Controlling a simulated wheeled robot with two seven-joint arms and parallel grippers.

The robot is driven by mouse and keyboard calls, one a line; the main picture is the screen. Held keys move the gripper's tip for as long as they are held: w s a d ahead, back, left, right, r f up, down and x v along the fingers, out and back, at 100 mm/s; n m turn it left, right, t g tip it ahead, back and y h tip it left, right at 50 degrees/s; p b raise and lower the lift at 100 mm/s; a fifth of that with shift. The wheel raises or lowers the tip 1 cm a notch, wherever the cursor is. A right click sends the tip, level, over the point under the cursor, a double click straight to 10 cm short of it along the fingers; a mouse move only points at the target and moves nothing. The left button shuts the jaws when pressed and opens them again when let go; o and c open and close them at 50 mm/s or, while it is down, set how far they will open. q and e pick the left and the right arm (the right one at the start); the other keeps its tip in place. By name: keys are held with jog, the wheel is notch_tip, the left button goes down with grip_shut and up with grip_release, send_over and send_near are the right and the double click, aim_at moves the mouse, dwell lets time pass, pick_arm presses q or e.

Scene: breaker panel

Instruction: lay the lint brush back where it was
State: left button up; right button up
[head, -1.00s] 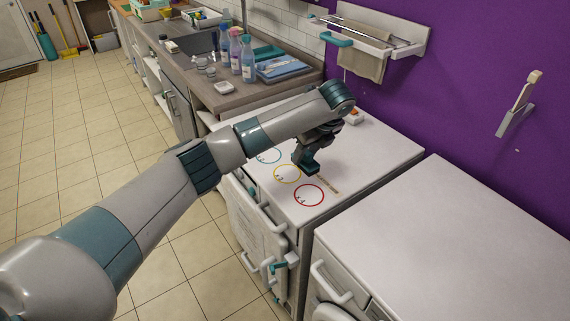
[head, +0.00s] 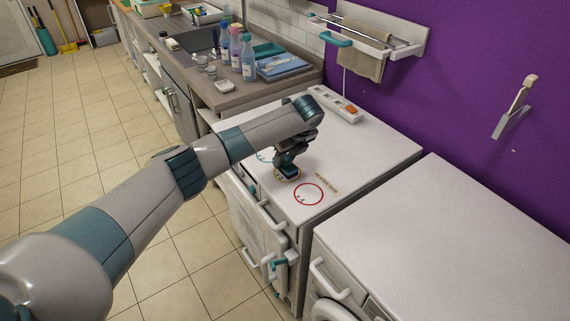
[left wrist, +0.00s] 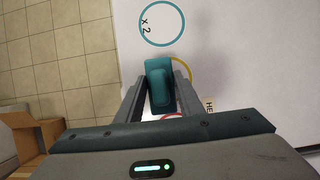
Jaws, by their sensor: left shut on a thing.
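My left gripper (head: 287,166) is over the white appliance top (head: 365,165), at the yellow circle (left wrist: 188,70) marked there. It is shut on a small teal thing (left wrist: 161,82), which I take to be the lint brush. In the left wrist view it sits between the two fingers. A teal circle (left wrist: 161,18) lies just beyond it, and a red circle (head: 308,194) lies to its right in the head view. The gripper hides most of the yellow circle in the head view. I cannot tell whether the brush touches the top. My right gripper is out of view.
A white power strip (head: 335,104) lies at the back of the appliance top. A second white appliance (head: 450,235) stands to the right. Bottles (head: 248,55) and a blue folded cloth (head: 284,67) are on the counter behind. A towel rail (head: 370,30) hangs on the wall.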

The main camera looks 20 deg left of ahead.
aim_at(285, 165)
pick_arm(q)
notch_tip(285, 165, down, 2)
jog(key=shift+p, duration=0.35)
jog(key=shift+f, duration=0.4)
jog(key=o, duration=1)
jog(key=shift+f, duration=0.1)
jog(key=b+v, duration=0.2)
jog(key=v, duration=1)
